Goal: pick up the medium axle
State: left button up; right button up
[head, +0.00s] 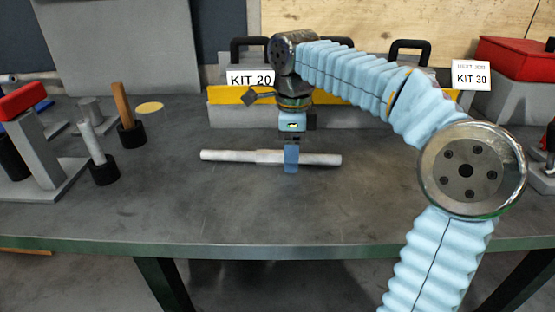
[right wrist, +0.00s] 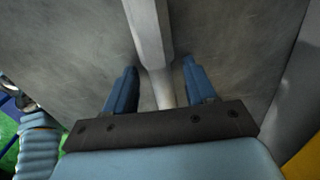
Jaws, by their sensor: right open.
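The medium axle (head: 225,156) is a light grey stepped rod. It lies lengthwise from left to right on the grey workbench, in the middle of the head view. In the right wrist view, the axle (right wrist: 148,30) runs between the two open blue fingers of the gripper (right wrist: 160,65), with a gap on each side. My left gripper does not show.
Upright pegs in black bases (head: 104,172) and a grey stand with a red top (head: 42,150) are at the left. The bench front (head: 220,215) is clear.

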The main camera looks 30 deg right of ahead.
grip_shut()
jog(key=shift+r, duration=0.1)
dwell(1.2)
